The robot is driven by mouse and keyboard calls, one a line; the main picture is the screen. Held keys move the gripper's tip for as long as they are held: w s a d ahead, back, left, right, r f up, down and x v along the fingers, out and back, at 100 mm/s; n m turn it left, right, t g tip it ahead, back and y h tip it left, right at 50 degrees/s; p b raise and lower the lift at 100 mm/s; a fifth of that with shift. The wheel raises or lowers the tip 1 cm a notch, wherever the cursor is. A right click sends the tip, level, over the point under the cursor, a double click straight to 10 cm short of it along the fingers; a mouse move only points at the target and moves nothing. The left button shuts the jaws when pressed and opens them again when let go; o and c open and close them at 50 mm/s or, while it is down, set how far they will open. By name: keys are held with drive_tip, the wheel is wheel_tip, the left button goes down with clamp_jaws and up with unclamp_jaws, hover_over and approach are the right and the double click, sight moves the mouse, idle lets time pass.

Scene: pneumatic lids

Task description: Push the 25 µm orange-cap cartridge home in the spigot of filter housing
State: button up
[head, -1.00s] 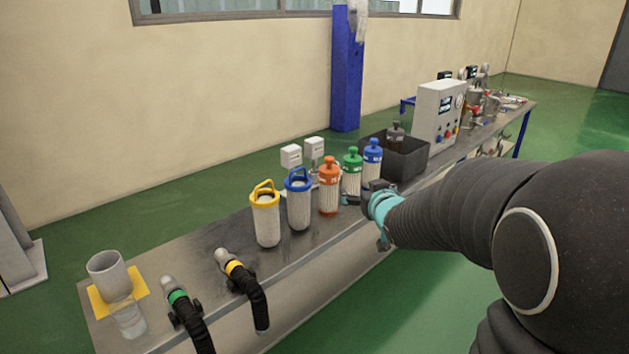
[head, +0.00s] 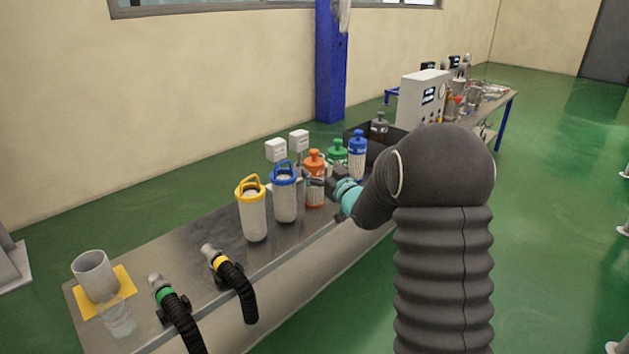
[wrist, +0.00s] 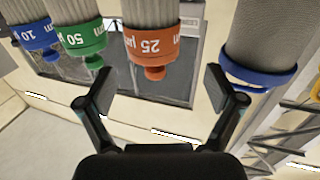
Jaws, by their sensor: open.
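The 25 µm orange-cap cartridge (head: 314,160) stands upright on the bench in a row with other cartridges. In the wrist view the orange cartridge (wrist: 150,42) appears inverted, its "25" label facing me, ahead of and between the finger lines. My gripper (head: 322,184) is close in front of it; a dark finger overlaps its lower body. The wrist view shows my gripper (wrist: 159,88) open and empty, with fingers spread left and right. I cannot tell whether a finger touches the cartridge. No spigot can be made out; a grey open cylinder (head: 95,272) stands on a yellow mat.
Blue-handled (head: 285,197) and yellow-handled (head: 253,215) white filters stand left of the orange cartridge. Green-cap (head: 337,150) and blue-cap (head: 357,146) cartridges stand to its right. A dark crate lies behind. Green-banded (head: 170,300) and yellow-banded (head: 225,268) hoses lie at the bench's front edge.

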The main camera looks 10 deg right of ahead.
sight(315, 160)
drive_tip(key=shift+d+r+p+x, duration=0.1)
drive_tip(key=shift+p+x, duration=0.05)
drive_tip(key=shift+x, duration=0.85)
drive_tip(key=shift+d+r+p+x, duration=0.1)
drive_tip(key=shift+d+p+x, duration=0.05)
drive_tip(key=shift+x, duration=0.9)
drive_tip(key=shift+d+r+p+x, duration=0.1)
drive_tip(key=shift+p+x, duration=0.05)
drive_tip(key=shift+x, duration=0.85)
drive_tip(key=shift+w, duration=0.1)
drive_tip(key=c, duration=1.7)
